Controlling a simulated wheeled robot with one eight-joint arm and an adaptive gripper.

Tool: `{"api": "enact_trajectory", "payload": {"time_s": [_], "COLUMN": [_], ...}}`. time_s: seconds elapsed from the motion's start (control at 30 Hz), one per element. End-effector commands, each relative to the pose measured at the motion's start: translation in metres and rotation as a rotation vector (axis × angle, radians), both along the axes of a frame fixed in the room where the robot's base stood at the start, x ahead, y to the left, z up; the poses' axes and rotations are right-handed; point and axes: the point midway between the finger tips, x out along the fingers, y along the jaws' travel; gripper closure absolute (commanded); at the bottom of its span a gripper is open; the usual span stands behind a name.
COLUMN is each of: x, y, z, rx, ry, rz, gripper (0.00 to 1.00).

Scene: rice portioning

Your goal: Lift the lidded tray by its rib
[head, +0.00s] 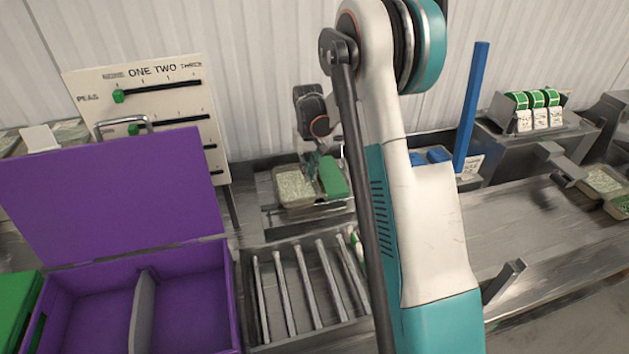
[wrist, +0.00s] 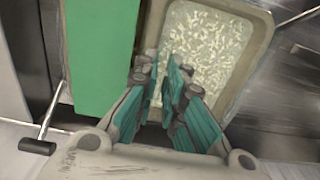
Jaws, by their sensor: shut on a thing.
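The tray (head: 296,186) holds pale rice grains and sits on a metal stand behind the slatted rack. In the wrist view the tray (wrist: 262,35) has a tan rim, and the rice shows through its top; I cannot tell a clear lid from no lid. My gripper (head: 314,163) reaches down at the tray's right side in the head view. In the wrist view my gripper (wrist: 168,82) has its teal fingers close together over the tray's edge beside the green block. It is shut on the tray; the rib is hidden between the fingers.
A green block (head: 333,177) stands right against the tray's side. An open purple box (head: 190,300) with a divider is at front left. A slatted metal rack (head: 300,290) lies in front. A blue post (head: 471,108) and label rolls (head: 535,100) are at right. The steel counter (head: 540,225) is mostly clear.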

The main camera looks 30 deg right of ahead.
Motion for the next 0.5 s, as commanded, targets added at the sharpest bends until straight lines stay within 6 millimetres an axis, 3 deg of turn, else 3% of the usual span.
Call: {"api": "enact_trajectory", "payload": {"time_s": [0.5], "x": [0.0], "y": [0.0], "z": [0.01], "rx": [0.0], "ry": [0.0], "rz": [0.0], "gripper": [1.0]}}
